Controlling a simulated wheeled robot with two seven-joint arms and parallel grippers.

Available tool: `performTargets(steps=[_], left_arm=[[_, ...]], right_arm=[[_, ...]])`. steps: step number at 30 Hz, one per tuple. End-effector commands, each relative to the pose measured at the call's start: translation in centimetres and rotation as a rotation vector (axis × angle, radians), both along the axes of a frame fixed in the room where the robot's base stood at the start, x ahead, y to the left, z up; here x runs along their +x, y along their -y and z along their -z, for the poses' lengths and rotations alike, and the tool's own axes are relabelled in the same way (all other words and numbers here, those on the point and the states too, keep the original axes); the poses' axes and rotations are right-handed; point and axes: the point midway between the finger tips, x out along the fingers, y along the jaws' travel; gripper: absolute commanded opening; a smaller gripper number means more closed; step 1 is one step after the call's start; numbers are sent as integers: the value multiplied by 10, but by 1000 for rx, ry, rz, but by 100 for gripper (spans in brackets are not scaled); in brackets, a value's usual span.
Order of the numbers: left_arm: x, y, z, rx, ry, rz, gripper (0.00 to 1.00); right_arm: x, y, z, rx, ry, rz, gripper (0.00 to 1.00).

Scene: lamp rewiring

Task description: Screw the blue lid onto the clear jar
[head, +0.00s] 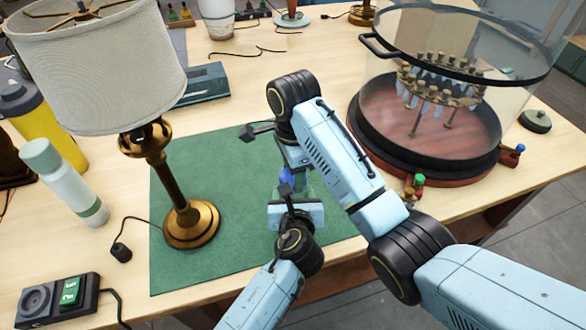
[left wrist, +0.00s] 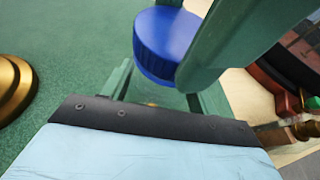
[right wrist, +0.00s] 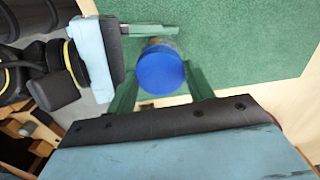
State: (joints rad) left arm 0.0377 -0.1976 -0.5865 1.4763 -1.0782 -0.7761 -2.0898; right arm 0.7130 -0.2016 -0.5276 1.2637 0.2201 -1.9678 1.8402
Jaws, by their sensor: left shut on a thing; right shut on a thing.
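The blue lid (right wrist: 160,70) sits between the fingers of my right gripper (right wrist: 162,82), which is shut on it. It shows in the left wrist view (left wrist: 166,42) and as a small blue patch in the head view (head: 286,176). The clear jar (right wrist: 170,43) is mostly hidden under the lid; only a faint edge shows. My left gripper (left wrist: 160,92) is shut around the jar from the side, below the lid. The lid is above the jar; I cannot tell whether it is seated or how far the threads engage.
Both grippers are over the green mat (head: 210,260). The brass lamp (head: 190,225) stands close on the left, with a pale bottle (head: 65,180) beyond it. A glass-walled vessel (head: 430,130) stands on the right. The front left of the mat is clear.

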Motion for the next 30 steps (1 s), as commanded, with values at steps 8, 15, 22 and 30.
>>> performTargets(steps=[8, 15, 22, 30], left_arm=[[0, -1, 2, 1, -4, -3, 0], [0, -1, 2, 1, -4, -4, 0], [0, -2, 2, 2, -4, -3, 0], [0, -1, 2, 2, -3, -2, 0]], right_arm=[[0, 0, -1, 0, -1, 311, 31], [0, 0, -1, -2, 1, 313, 31], [0, 0, -1, -2, 1, 311, 74], [1, 0, -2, -2, 5, 310, 74]])
